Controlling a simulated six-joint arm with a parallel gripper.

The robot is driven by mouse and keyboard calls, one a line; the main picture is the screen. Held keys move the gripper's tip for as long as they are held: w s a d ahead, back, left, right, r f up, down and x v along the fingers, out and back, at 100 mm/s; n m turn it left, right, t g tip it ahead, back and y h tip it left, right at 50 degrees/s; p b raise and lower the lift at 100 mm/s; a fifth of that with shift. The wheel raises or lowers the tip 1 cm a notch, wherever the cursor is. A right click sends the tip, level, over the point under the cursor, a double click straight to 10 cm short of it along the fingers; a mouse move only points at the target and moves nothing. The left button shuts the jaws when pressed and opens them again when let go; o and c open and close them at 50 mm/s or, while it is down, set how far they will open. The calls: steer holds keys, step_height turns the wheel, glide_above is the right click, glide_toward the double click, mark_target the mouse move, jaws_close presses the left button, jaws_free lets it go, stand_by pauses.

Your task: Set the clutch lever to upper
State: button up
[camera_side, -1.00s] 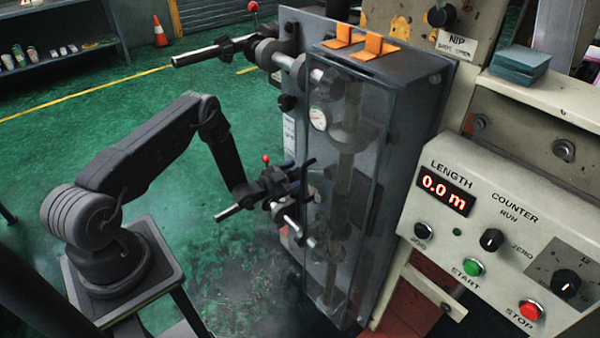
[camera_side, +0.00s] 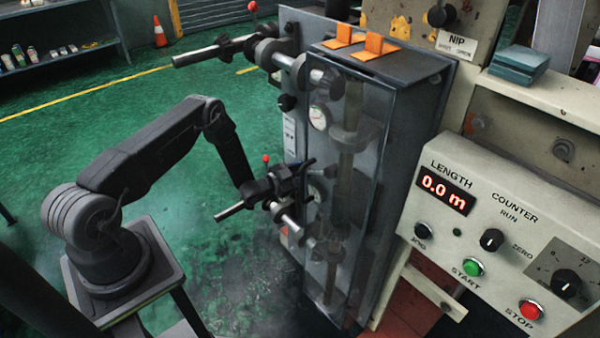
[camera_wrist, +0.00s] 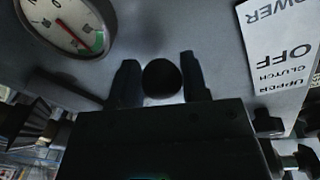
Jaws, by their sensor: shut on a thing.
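The clutch lever shows in the wrist view as a dark round knob (camera_wrist: 162,78) between my two fingers. My gripper (camera_wrist: 161,77) is shut on it. The white label (camera_wrist: 285,55) beside it appears upside down and reads LOWER, OFF and UPPER; the knob is about level with the UPPER end of the printing. In the side view my gripper (camera_side: 304,173) is at the left face of the tall grey cabinet, and the lever is hidden among dark parts there.
A round gauge (camera_wrist: 66,25) sits near my fingers in the wrist view. Roller shafts (camera_side: 238,208) and a red-tipped handle (camera_side: 266,158) crowd the gripper in the side view. A clear cover (camera_side: 350,190) fronts the cabinet. Green floor (camera_side: 110,90) lies open to the left.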

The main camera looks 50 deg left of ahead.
mark_target(301, 137)
jaws_close()
steer(key=shift+a+r+m, duration=0.4)
steer(key=shift+r+m, duration=0.1)
steer(key=shift+r, duration=0.2)
steer(key=r+m, duration=0.2)
steer(key=r, duration=0.1)
steer(key=r+m, duration=0.6)
steer(key=shift+w+a+r+g+y, duration=0.1)
steer(key=shift+a+r+g+y, duration=0.15)
steer(key=shift+r+g+y, duration=0.15)
steer(key=shift+d+r+m+y, duration=0.15)
steer(key=shift+d+r+m, duration=0.2)
steer(key=shift+r+m, duration=0.3)
steer(key=shift+d+r+m+y, duration=0.15)
steer(key=shift+d+r+m, duration=0.15)
steer(key=shift+r+m, duration=0.3)
steer(key=shift+d+r, duration=0.1)
steer(key=o, duration=0.8)
jaws_free()
